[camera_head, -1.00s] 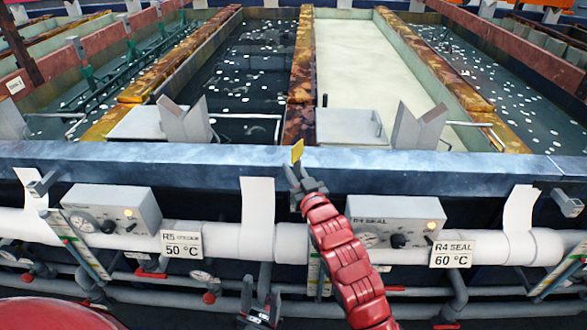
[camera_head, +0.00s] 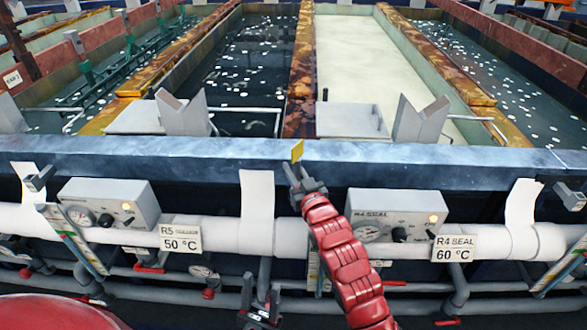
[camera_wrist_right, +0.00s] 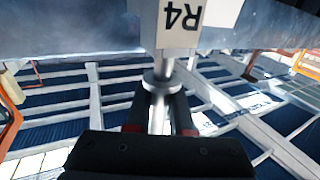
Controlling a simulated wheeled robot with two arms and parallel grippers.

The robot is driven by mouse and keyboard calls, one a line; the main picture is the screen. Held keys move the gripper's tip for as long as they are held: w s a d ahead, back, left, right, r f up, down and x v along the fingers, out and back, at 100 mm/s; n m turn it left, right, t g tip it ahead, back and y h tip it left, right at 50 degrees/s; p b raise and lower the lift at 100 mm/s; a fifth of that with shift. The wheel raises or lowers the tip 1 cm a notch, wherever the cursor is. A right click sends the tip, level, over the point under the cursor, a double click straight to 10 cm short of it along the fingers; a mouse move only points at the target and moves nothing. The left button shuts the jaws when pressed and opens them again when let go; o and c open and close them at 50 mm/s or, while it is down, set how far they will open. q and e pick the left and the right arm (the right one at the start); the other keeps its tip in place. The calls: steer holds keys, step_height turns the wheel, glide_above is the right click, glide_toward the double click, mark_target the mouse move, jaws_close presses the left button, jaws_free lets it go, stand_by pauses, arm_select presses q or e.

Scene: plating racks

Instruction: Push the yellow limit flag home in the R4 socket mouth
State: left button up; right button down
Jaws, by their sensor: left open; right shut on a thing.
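The yellow limit flag (camera_head: 297,150) shows as a small tab in front of the blue-grey tank ledge. My right gripper (camera_head: 302,180), on the red arm, is just below it. In the right wrist view my right gripper (camera_wrist_right: 160,110) is shut on a shiny metal stem with a collar (camera_wrist_right: 160,82). A pale R4 label (camera_wrist_right: 197,20) sits directly above the stem's end. The socket mouth is hard to make out, so I cannot tell how deep the stem sits. The yellow tab does not show there. My left gripper (camera_head: 262,295) is open and empty, low in the head view.
The tank ledge (camera_head: 420,153) runs across the view. Below it are the R5 control box (camera_head: 110,200), the R4 SEAL control box (camera_head: 395,207) and white pipes (camera_head: 290,237). V-shaped rests (camera_head: 418,120) and open tanks (camera_head: 345,60) lie beyond.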

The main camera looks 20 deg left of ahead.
steer(key=shift+f+b, duration=0.7)
steer(key=shift+f, duration=0.4)
steer(key=c, duration=0.7)
jaws_free()
steer(key=b+v, duration=0.2)
steer(key=v, duration=1.5)
steer(key=shift+s+d, duration=0.2)
